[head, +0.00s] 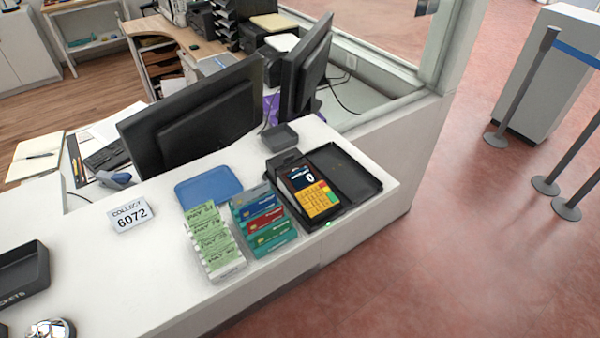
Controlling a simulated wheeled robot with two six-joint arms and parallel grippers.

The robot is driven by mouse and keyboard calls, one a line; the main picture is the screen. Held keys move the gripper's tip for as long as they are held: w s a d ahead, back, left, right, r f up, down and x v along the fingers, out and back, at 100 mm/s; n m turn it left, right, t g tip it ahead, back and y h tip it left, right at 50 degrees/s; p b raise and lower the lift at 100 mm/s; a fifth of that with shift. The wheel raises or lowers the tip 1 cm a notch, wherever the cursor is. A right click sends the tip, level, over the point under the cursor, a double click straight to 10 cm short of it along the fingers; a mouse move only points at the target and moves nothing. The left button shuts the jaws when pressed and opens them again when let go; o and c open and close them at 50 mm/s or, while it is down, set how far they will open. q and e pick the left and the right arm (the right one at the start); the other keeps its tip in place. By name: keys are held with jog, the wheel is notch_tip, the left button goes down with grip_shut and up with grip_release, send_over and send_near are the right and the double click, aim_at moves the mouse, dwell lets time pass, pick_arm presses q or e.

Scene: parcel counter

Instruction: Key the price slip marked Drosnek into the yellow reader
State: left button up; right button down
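The yellow reader (318,201) lies in a black case on the white counter. It has yellow keys, a red key and a dark screen (301,177) that shows 0. Several light green slips (209,234) stand in a row in a clear rack left of the reader. Their print is too small to read, so I cannot tell which is marked Drosnek. Neither of my grippers is in view.
Blue, red and teal cards (265,222) stand between slips and reader. Behind are a blue tray (207,187) and a small grey dish (280,138). A "COLLECT 6072" sign (129,214), black tickets tray (22,276) and bell (50,328) are left. Monitors (195,120) stand behind.

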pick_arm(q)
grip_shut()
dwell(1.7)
